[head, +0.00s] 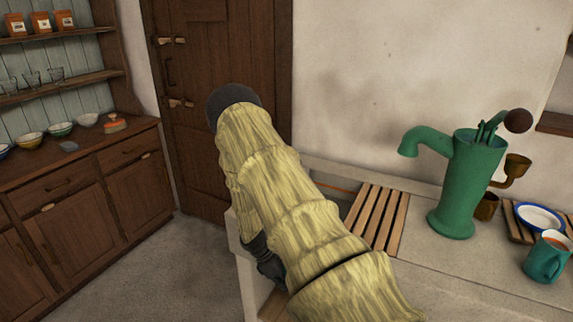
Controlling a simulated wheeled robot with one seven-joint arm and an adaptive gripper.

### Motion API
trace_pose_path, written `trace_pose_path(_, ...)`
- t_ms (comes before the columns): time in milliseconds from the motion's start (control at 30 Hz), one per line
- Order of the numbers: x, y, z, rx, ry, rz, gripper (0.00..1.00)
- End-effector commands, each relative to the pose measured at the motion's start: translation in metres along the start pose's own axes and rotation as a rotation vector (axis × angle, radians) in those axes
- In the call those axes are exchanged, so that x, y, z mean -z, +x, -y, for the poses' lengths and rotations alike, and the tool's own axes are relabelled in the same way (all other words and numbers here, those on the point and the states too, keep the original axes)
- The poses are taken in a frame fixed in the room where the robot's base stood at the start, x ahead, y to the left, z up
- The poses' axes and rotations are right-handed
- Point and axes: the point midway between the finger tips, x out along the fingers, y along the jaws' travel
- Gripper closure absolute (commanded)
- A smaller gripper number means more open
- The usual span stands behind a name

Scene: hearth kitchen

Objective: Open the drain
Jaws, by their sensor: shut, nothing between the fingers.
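My arm in its yellowish sleeve crosses the middle of the head view and covers much of the sink area. A dark part that looks like my gripper (267,262) shows low behind the arm, at the left front edge of the pale counter. It is shut and empty; its fingertips are mostly hidden. A green pump tap (465,183) stands on the counter to the right, its spout pointing left. A thin orange-brown strip (343,185) shows beside the arm, perhaps part of the sink basin. No drain or plug can be made out.
A slatted wooden rack (378,216) lies left of the pump.

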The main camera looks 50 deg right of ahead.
Motion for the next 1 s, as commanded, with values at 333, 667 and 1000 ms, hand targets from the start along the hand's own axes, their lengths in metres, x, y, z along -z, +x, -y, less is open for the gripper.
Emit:
trace_pose_path(333,0.031,0.001,0.004,0.002,0.003,-0.001,1.00)
trace_pose_path(667,0.033,-0.049,0.002,0.001,0.005,-0.003,1.00)
trace_pose_path(1000,0.035,-0.093,0.001,0.002,0.004,-0.001,1.00)
